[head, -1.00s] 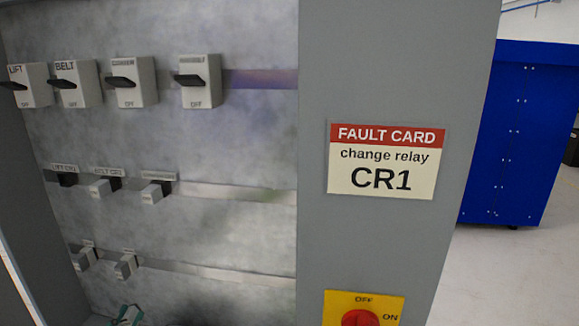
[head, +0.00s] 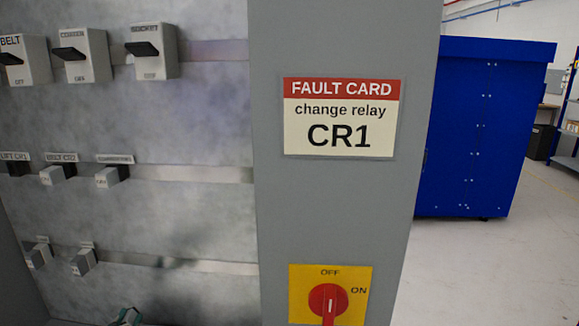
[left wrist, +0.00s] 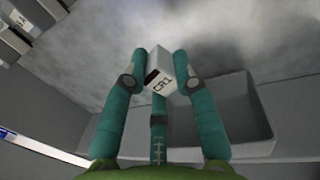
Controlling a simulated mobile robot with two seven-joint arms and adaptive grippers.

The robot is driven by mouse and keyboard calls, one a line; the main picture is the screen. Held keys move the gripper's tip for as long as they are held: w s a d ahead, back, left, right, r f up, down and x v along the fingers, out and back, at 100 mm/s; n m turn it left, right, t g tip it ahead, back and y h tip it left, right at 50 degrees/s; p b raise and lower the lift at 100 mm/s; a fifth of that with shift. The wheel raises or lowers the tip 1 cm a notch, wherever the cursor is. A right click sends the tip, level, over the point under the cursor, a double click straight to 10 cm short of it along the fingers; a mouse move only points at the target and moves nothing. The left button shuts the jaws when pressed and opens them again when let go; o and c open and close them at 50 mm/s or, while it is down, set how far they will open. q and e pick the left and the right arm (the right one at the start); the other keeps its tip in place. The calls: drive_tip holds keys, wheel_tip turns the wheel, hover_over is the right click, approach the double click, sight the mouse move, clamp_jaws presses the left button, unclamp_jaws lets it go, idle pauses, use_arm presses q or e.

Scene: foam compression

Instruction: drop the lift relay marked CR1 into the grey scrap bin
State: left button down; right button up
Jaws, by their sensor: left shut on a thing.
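The relay marked CR1 (left wrist: 160,77) is a small light-grey block with a dark patch. In the left wrist view it is held tilted between the teal fingertips of my left gripper (left wrist: 158,72), which is shut on it. In the head view only a bit of my left gripper (head: 129,316) shows at the bottom edge; the relay is not visible there. A grey open bin (left wrist: 265,128) lies behind and to the right of the fingers in the left wrist view, partly hidden by them. My right gripper is not in view.
The LIFT CR1 socket (head: 18,168) looks black and empty. Several relays and breakers sit on rails on the grey panel. A fault card (head: 340,118) and a red rotary switch (head: 327,299) are on the cabinet side. A blue cabinet (head: 480,130) stands beyond, with open floor.

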use_arm(q)
drive_tip(key=shift+f, duration=0.25)
drive_tip(key=c, duration=0.9)
unclamp_jaws()
drive_tip(key=s+d, duration=0.1)
drive_tip(key=s, duration=1.1)
